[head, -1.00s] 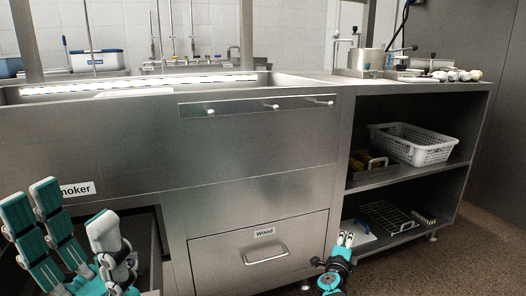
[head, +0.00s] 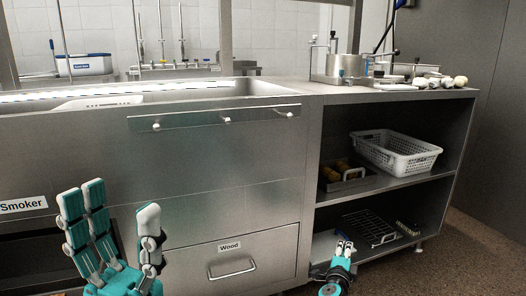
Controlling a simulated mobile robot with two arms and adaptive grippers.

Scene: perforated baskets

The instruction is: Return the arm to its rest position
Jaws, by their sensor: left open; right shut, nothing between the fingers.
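My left gripper (head: 118,235) shows at the lower left of the head view, its teal and grey fingers pointing up and spread apart. It is open and empty, in front of the steel smoker counter (head: 190,185). My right gripper (head: 345,247) is at the bottom, right of centre, near the lower shelf. Its fingers are together with nothing held. Neither gripper visibly holds anything.
A white perforated basket (head: 395,153) stands on the upper shelf, right of a metal tray (head: 355,179). A wire rack (head: 372,227) lies on the lower shelf. A closed drawer (head: 262,254) marked Wood is between the grippers. Floor (head: 465,245) is clear at right.

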